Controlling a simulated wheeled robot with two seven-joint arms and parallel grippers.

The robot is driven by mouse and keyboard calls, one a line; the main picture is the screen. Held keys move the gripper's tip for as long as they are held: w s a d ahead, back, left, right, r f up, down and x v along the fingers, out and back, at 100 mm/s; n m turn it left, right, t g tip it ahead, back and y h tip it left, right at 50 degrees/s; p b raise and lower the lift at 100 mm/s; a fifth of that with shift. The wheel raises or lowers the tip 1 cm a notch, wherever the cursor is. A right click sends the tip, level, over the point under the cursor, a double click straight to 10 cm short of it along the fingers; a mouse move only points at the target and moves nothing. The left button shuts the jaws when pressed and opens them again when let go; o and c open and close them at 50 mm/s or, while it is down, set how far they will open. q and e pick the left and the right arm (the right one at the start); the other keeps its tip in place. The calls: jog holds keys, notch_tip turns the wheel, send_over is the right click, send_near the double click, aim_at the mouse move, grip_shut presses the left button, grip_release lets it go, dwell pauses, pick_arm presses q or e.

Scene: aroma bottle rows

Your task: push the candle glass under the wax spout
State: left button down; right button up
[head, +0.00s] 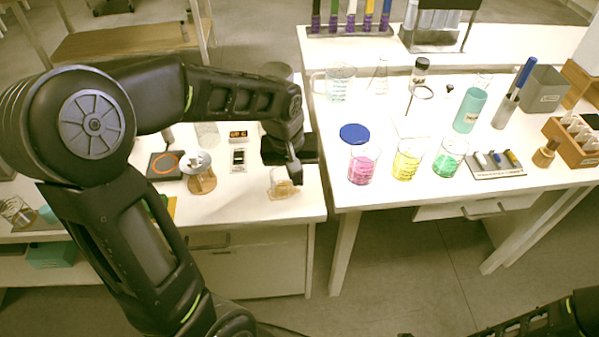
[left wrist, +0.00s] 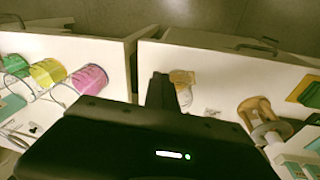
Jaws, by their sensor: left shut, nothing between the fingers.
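The candle glass (head: 279,180) is a small clear glass on an amber-brown square near the front right corner of the left table. My left gripper (head: 294,178) is shut and empty, pointing down right at the glass's right side in the head view; I cannot tell whether they touch. In the left wrist view the glass (left wrist: 183,92) shows just right of the dark fingers (left wrist: 158,92). A wooden stand with a round white top (head: 200,172) stands to the left of the glass; it also shows in the left wrist view (left wrist: 262,118). I cannot make out the wax spout clearly. My right gripper is out of view.
A black pad with an orange ring (head: 166,165) and a small black-and-white device (head: 238,160) lie on the left table (head: 235,208). A gap separates it from the right table, where pink (head: 363,166), yellow (head: 407,160) and green (head: 449,158) beakers stand near the front.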

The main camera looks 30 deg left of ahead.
aim_at(285, 205)
pick_arm(q)
jog(key=s+g, duration=0.1)
jog(key=s, duration=0.1)
jog(key=s+a+n+g, duration=0.1)
jog(key=s, duration=0.1)
jog(key=shift+a, duration=0.1)
jog(key=shift+w+f, duration=0.1)
notch_tip(285, 205, down, 10)
jog(key=shift+r, duration=0.1)
jog(key=shift+w+a+p, duration=0.6)
jog(key=shift+w+a, duration=0.35)
jog(key=shift+w, duration=0.3)
jog(key=shift+w+a, duration=0.25)
jog(key=shift+w, duration=0.05)
